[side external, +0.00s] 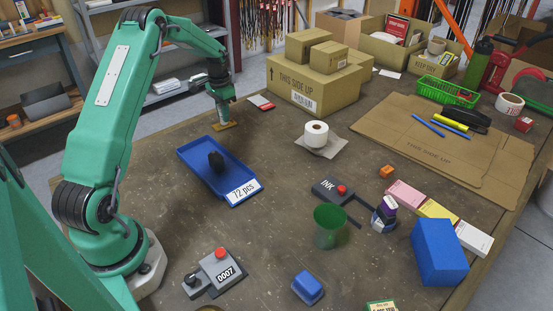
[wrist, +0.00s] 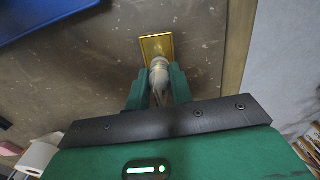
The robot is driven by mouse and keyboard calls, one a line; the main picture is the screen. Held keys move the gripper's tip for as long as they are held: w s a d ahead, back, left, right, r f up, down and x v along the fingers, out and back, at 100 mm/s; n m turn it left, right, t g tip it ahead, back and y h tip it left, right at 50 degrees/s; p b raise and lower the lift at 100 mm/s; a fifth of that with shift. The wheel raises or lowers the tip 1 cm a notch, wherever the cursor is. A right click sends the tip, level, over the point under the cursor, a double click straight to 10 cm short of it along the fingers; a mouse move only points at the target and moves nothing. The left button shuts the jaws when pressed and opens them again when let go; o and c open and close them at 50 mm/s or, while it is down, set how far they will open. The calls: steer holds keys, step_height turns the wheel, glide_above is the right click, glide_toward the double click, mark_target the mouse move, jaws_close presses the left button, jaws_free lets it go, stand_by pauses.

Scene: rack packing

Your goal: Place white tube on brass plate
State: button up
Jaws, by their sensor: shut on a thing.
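The brass plate (side external: 224,126) lies flat on the table near its far left edge. It also shows in the wrist view as a gold square (wrist: 152,44). My gripper (side external: 220,97) is directly above the plate, pointing down. In the wrist view my gripper (wrist: 159,88) has its green fingers shut on the white tube (wrist: 159,70). The tube's far end overlaps the near part of the plate. I cannot tell whether it touches the plate. In the side view the tube is small and mostly hidden by the fingers.
A small red and grey item (side external: 261,102) lies to the right, with cardboard boxes (side external: 318,88) beyond. The table edge is close to the plate.

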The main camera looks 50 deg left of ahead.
steer(key=shift+f, duration=0.1)
steer(key=o, duration=0.9)
steer(key=shift+o, duration=0.2)
step_height(320, 180, up, 12)
steer(key=shift+r, duration=0.15)
stand_by(0.5)
